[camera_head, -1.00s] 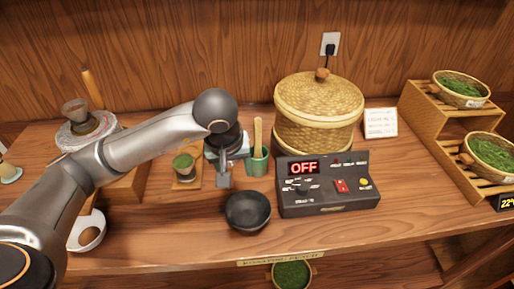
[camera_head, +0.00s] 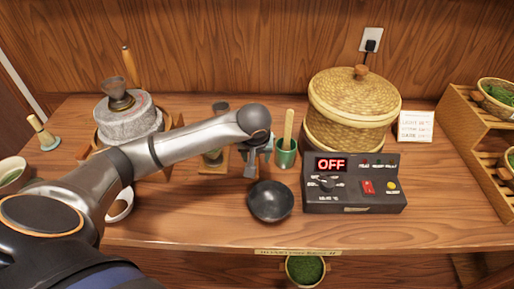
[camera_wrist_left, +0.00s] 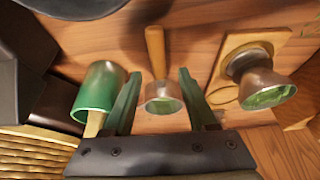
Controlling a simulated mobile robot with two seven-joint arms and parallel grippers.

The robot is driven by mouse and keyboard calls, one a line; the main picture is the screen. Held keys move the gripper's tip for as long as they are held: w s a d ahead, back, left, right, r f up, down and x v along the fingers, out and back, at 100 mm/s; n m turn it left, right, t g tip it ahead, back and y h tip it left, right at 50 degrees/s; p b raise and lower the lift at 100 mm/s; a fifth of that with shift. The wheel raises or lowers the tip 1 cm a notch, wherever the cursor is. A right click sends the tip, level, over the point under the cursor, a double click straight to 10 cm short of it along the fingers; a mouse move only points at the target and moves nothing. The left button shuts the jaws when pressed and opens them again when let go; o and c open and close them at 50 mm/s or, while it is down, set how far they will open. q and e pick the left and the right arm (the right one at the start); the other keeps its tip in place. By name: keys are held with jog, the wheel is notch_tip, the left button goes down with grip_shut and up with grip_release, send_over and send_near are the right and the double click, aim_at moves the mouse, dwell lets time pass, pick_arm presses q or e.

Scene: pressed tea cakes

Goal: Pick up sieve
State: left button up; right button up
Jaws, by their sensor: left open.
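The sieve (camera_wrist_left: 163,97) shows in the left wrist view as a small copper cup with green inside and a wooden handle pointing up the picture. My left gripper (camera_wrist_left: 160,100) is open, with one finger on each side of the sieve's cup. I cannot tell whether the fingers touch it. In the head view my left gripper (camera_head: 257,160) points down just left of the green cup, and my arm and gripper hide the sieve. My right gripper is not in view.
The green cup (camera_head: 286,153) with a wooden stick stands close by. A black bowl (camera_head: 270,202) is in front. A copper cup on a wooden board (camera_wrist_left: 262,85) is on the other side. The control box (camera_head: 352,185) and lidded basket (camera_head: 352,105) stand right.

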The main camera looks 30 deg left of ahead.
pick_arm(q)
jog(key=shift+w+a+f, duration=0.1)
jog(key=shift+w+f, duration=0.1)
jog(key=shift+f, duration=0.35)
grip_shut()
